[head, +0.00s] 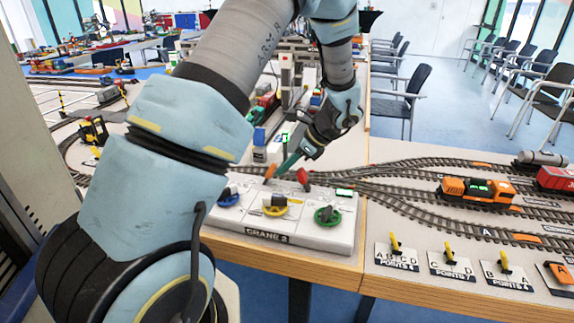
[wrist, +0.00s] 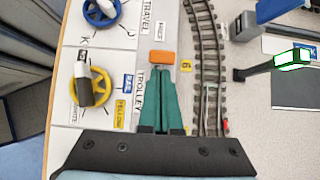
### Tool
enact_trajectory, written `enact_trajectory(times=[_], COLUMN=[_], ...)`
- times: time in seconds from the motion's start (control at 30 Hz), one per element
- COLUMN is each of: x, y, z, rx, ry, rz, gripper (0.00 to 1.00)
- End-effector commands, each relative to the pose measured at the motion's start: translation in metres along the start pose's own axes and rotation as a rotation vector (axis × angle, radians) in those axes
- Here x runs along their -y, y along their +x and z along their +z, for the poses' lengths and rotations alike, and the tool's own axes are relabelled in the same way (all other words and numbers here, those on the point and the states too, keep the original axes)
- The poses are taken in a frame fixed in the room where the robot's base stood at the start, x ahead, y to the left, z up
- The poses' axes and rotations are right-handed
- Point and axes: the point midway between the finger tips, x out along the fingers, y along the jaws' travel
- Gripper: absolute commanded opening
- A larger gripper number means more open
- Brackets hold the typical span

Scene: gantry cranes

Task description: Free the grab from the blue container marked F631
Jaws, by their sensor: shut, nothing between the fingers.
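The white control box marked CRANE 2 (head: 300,234) stands at the table's front edge. It has blue (head: 228,197), yellow (head: 275,205) and green (head: 328,216) knobs, an orange lever (head: 269,172) and a red lever (head: 303,179). My gripper (head: 279,174) is shut and empty, pointing down beside the orange lever. In the wrist view its teal fingers (wrist: 162,72) end close to the orange handle (wrist: 162,57); I cannot tell if they touch. The F631 mark and the grab cannot be made out.
Railway tracks (head: 420,183) run to the right, with an orange locomotive (head: 478,190) and a red wagon (head: 556,178). Several point levers (head: 449,258) line the front right. The grey crane frame (head: 290,75) stands behind my arm. Chairs (head: 404,103) stand on the floor beyond.

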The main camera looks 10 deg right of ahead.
Motion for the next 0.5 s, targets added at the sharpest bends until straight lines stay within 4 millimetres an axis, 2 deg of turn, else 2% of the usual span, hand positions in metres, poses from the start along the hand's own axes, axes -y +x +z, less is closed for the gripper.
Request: enact_trajectory(times=[0.5], x=[0.0000], y=[-0.0013], z=[0.0072], rx=[-0.064], ry=[-0.002], rz=[0.001], gripper=[0.00])
